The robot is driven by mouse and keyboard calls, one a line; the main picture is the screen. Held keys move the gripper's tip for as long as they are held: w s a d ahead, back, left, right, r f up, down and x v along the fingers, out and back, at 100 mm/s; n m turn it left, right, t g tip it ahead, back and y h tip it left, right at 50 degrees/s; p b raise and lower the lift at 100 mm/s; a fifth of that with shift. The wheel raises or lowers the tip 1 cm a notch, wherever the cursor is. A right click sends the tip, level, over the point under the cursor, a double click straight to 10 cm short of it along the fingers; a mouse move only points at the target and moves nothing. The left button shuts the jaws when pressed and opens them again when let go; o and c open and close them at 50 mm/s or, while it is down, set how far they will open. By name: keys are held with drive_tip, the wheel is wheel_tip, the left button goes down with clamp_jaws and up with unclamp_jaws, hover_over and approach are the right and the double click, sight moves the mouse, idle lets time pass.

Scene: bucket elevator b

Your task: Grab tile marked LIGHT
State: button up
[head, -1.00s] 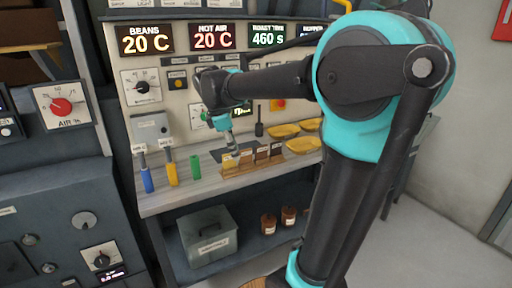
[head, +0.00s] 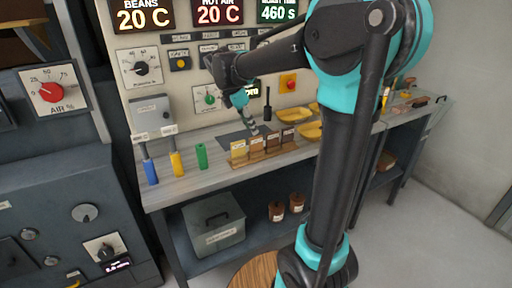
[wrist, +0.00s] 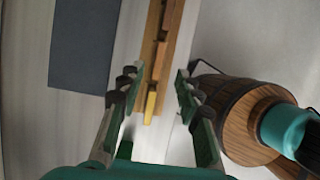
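A wooden rack (head: 264,155) stands on the bench with a row of small tiles in shades from yellow to dark brown. The leftmost tile is yellow (head: 239,149); the labels are too small to read, so I cannot tell which says LIGHT. My gripper (head: 252,128) is above and just behind the rack, pointing down. In the wrist view my gripper (wrist: 158,82) is open and empty, its fingers on either side of the rack line (wrist: 168,45). The yellow tile (wrist: 151,106) lies between and slightly below the fingertips in that view.
Blue (head: 150,171), yellow (head: 177,163) and green (head: 201,156) cylinders stand left of the rack. A dark mat (wrist: 84,42) lies behind it. Yellow trays (head: 296,116) are to the right. A control panel rises behind; a grey bin (head: 214,224) sits below.

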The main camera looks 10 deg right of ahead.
sight(255, 137)
drive_tip(key=shift+a+x, duration=0.2)
drive_tip(key=shift+x, duration=3.45)
clamp_jaws()
